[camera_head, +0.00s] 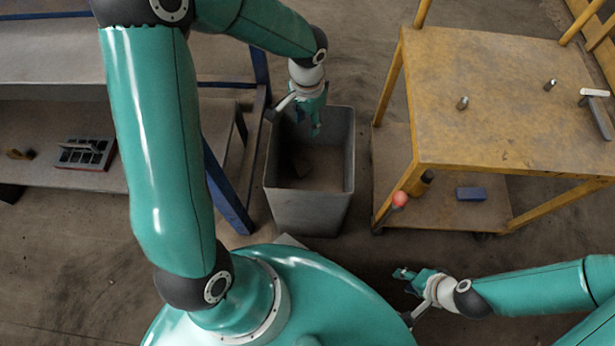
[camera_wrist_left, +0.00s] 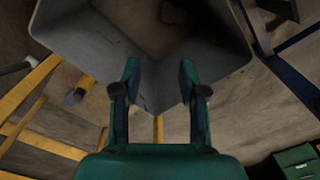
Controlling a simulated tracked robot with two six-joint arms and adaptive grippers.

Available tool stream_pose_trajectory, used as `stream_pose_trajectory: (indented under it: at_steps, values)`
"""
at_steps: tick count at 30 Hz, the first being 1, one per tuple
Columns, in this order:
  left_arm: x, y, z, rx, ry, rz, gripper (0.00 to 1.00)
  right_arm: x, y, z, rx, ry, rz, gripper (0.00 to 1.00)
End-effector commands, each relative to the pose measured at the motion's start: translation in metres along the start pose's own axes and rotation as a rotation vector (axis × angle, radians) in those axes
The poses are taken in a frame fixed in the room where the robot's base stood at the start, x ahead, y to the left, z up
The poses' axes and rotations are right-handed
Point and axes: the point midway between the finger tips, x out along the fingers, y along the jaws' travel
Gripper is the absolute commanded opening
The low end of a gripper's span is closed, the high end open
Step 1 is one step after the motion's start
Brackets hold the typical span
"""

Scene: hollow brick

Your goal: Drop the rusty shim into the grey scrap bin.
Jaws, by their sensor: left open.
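The grey scrap bin (camera_head: 308,213) stands on the floor in the middle of the head view, open at the top. My left gripper (camera_head: 309,122) is over the back part of its mouth, pointing down. In the left wrist view its two fingers (camera_wrist_left: 160,78) are apart with nothing between them, and the bin (camera_wrist_left: 92,45) fills the upper middle. A dim brownish patch (camera_head: 300,166) shows inside the bin; I cannot tell whether it is the rusty shim. I do not clearly see the shim elsewhere. My right gripper (camera_head: 404,281) is low at the right, empty, its fingertips apart.
A yellow-framed table (camera_head: 500,130) stands right of the bin, with small metal pieces and a hammer (camera_head: 596,110) on top and a blue block (camera_head: 471,194) on its lower shelf. A blue-framed bench (camera_head: 50,110) at the left holds a dark compartment tray (camera_head: 86,153).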

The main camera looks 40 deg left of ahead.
Motion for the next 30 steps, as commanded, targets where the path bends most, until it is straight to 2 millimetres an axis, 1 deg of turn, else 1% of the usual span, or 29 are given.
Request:
stream_pose_trajectory:
  at_steps: [12, 15, 18, 21, 30]
  values:
    - [-0.079, 0.0, -0.002, 0.001, 0.006, -0.001, 0.42, 0.0, 0.0, 0.0, 0.0, 0.0, 0.0, 0.4]
    - [-0.093, 0.0, -0.002, 0.0, 0.005, 0.0, 0.42, 0.0, 0.0, 0.0, 0.0, 0.0, 0.0, 0.4]
    - [-0.103, 0.0, -0.002, 0.0, 0.003, 0.0, 0.42, 0.0, 0.0, 0.0, 0.0, 0.0, 0.0, 0.4]
    - [-0.108, 0.0, -0.002, 0.001, 0.002, 0.001, 0.42, 0.0, 0.0, 0.0, 0.0, 0.0, 0.0, 0.4]
    - [-0.109, 0.0, -0.002, 0.001, 0.001, 0.001, 0.42, 0.001, 0.0, 0.0, 0.0, 0.0, 0.0, 0.4]
